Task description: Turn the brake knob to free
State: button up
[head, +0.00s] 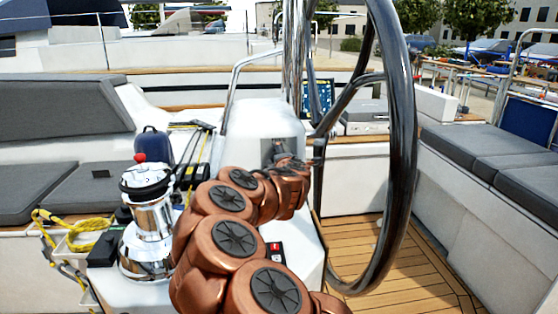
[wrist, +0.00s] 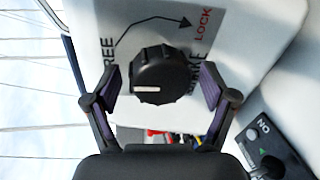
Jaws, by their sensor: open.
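The brake knob (wrist: 160,68) is round, black and ribbed, on a pale panel (wrist: 240,45) in the wrist view. Its white mark lies on the lower left part of its face and runs roughly sideways. A partly hidden "FREE" label is at its upper left, red "LOCK" at its upper right, with an arrow line curving toward LOCK. My gripper (wrist: 159,84) is open, one finger on each side of the knob, with a visible gap to the knob at least on the right. In the head view my arm hides the knob; my gripper (head: 284,158) is at the white pedestal (head: 258,120).
A black switch box (wrist: 275,150) marked "NO" sits at the lower right in the wrist view. In the head view, a large steering wheel (head: 402,120) stands just right of my arm and a chrome winch (head: 148,218) left of it. The wooden floor (head: 400,275) is clear.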

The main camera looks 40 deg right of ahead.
jog(key=v, duration=1.2)
dwell(0.7)
